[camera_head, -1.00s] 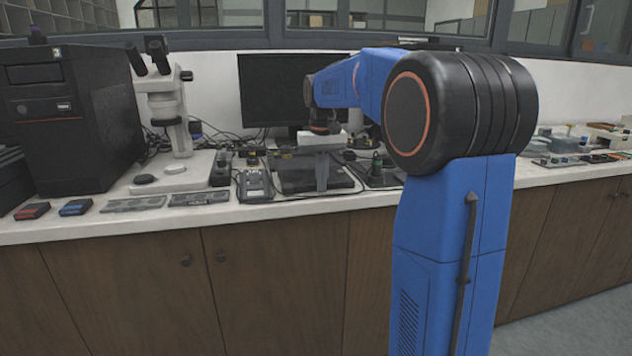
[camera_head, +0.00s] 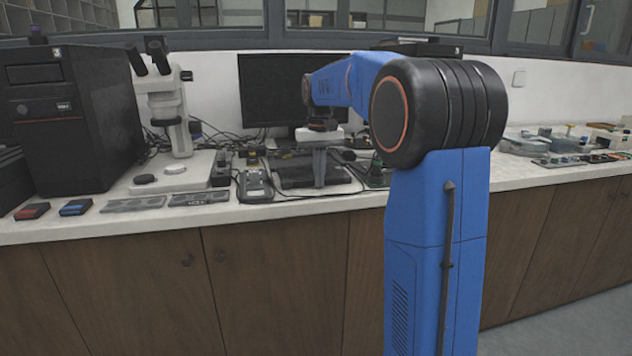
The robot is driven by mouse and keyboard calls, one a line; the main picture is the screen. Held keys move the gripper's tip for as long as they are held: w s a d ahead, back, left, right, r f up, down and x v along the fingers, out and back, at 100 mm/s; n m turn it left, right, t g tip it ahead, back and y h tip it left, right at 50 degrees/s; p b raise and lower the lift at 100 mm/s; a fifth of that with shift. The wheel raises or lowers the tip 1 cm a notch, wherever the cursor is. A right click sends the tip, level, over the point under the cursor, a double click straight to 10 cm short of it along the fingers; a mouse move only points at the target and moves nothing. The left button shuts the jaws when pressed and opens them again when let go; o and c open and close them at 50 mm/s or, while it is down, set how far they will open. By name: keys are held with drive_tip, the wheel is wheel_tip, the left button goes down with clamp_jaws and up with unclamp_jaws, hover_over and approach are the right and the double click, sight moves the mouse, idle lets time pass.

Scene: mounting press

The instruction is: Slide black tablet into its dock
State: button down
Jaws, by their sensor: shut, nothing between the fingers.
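A flat black slab (camera_head: 294,178), which looks like the black tablet, lies on the counter in front of the monitor. I cannot clearly tell the dock apart from the dark shapes at the slab's back. My gripper (camera_head: 319,185) has a white body and grey fingers pointing down. The fingers are shut and empty, at the slab's near side and covering part of it. I cannot tell whether they touch it.
A grey handheld meter (camera_head: 254,186) with cables lies just left of the slab. A microscope (camera_head: 168,110) and a black computer tower (camera_head: 68,118) stand further left. A black monitor (camera_head: 275,92) is behind. My blue arm hides part of the counter at right.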

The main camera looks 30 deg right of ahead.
sight(301, 173)
drive_tip(key=shift+w+d, duration=0.45)
drive_tip(key=shift+w, duration=0.75)
drive_tip(key=shift+w+d, duration=0.5)
drive_tip(key=shift+w, duration=0.75)
drive_tip(key=shift+w+d, duration=0.45)
drive_tip(key=shift+w, duration=0.75)
drive_tip(key=shift+s, duration=0.15)
drive_tip(key=shift+s+a, duration=0.2)
drive_tip(key=shift+s, duration=0.3)
drive_tip(key=shift+w+a, duration=0.25)
drive_tip(key=shift+a, duration=0.5)
drive_tip(key=shift+w+a, duration=0.2)
drive_tip(key=shift+a, duration=0.55)
drive_tip(key=shift+w+a, duration=0.25)
drive_tip(key=shift+a, duration=0.5)
drive_tip(key=shift+w+d, duration=0.25)
drive_tip(key=shift+w, duration=0.6)
drive_tip(key=shift+s, duration=0.1)
